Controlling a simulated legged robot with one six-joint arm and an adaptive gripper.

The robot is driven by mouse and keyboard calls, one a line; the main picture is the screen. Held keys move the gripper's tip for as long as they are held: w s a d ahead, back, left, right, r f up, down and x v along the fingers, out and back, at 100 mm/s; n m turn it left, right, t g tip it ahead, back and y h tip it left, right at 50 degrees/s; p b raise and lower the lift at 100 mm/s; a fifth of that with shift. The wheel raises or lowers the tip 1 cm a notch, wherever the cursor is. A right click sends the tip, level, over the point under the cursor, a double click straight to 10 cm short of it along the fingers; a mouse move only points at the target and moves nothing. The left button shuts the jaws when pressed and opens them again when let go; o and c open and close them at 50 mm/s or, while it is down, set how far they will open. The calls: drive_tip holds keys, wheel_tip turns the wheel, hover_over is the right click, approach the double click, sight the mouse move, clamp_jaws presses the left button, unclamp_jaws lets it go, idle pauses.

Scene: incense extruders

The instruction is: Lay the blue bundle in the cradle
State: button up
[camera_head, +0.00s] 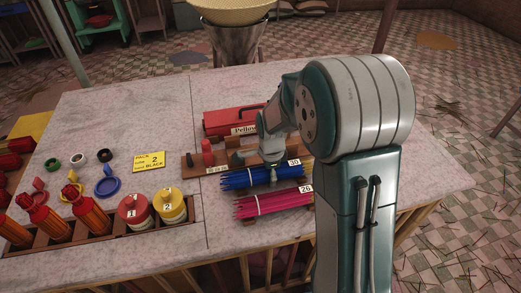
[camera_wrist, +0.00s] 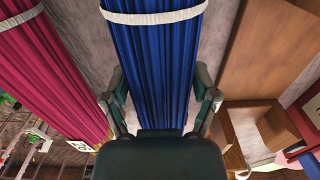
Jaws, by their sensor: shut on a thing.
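The blue bundle (camera_head: 240,179) is a sheaf of thin blue sticks with a white band, lying left to right behind the pink bundle in the head view. My gripper (camera_head: 272,160) points down over its right part. In the wrist view, the two fingers of my gripper (camera_wrist: 160,92) are on either side of the blue bundle (camera_wrist: 155,50), shut on it. Whether the bundle is clear of the table is hard to tell. A brown wooden holder (camera_head: 190,163) stands just behind it, and wood (camera_wrist: 262,125) shows right of my gripper in the wrist view; I cannot tell whether this is the cradle.
The pink bundle (camera_head: 262,204) lies close in front of the blue one. A red box (camera_head: 228,121) stands behind the holder. Lidded red (camera_head: 134,210) and yellow (camera_head: 171,205) jars, a yellow card (camera_head: 149,161) and red bottles are at left.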

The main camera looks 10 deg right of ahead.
drive_tip(key=shift+r, duration=2.5)
drive_tip(key=shift+w, duration=0.1)
